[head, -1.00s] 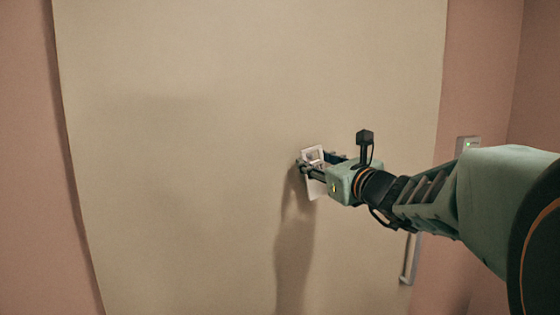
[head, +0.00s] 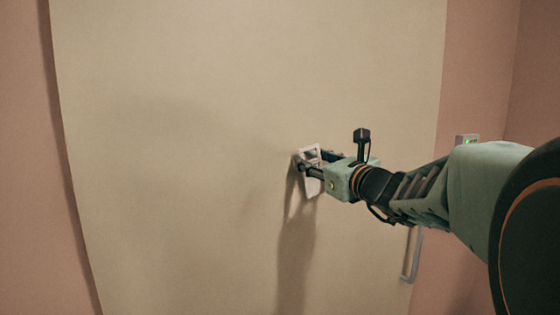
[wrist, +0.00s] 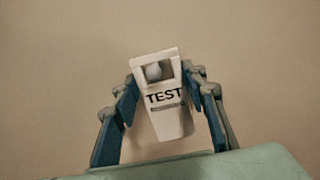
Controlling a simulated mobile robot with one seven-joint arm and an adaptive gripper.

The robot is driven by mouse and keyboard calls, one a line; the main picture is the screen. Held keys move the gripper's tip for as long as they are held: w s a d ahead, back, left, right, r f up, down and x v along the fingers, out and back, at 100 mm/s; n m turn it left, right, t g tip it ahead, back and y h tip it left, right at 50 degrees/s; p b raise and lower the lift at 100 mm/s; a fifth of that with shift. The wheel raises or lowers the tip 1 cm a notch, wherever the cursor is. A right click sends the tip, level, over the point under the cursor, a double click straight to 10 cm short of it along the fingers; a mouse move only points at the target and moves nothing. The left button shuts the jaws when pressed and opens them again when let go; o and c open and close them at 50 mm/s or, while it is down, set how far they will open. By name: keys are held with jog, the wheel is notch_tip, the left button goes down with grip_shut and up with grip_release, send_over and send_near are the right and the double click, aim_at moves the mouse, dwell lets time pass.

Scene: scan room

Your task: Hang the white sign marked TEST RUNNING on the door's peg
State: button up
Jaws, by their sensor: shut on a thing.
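My gripper (head: 311,164) is shut on the white sign (wrist: 164,122), with blue-padded fingers on its left and right sides in the wrist view. The sign (head: 313,186) is held close to the beige door (head: 180,150). It is tapered, tilts slightly, and has an opening near its top. The word TEST is readable; the smaller line below is too blurred to read. A pale rounded knob, which looks like the peg (wrist: 153,72), shows within the opening. I cannot tell whether the sign's top bar is over the peg or only in front of it.
A grey door handle (head: 412,255) is at the lower right, below my arm. A small wall box with a green light (head: 466,141) is on the pink wall at right. The door surface left of my gripper is clear.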

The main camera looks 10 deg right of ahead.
jog(key=o, duration=1)
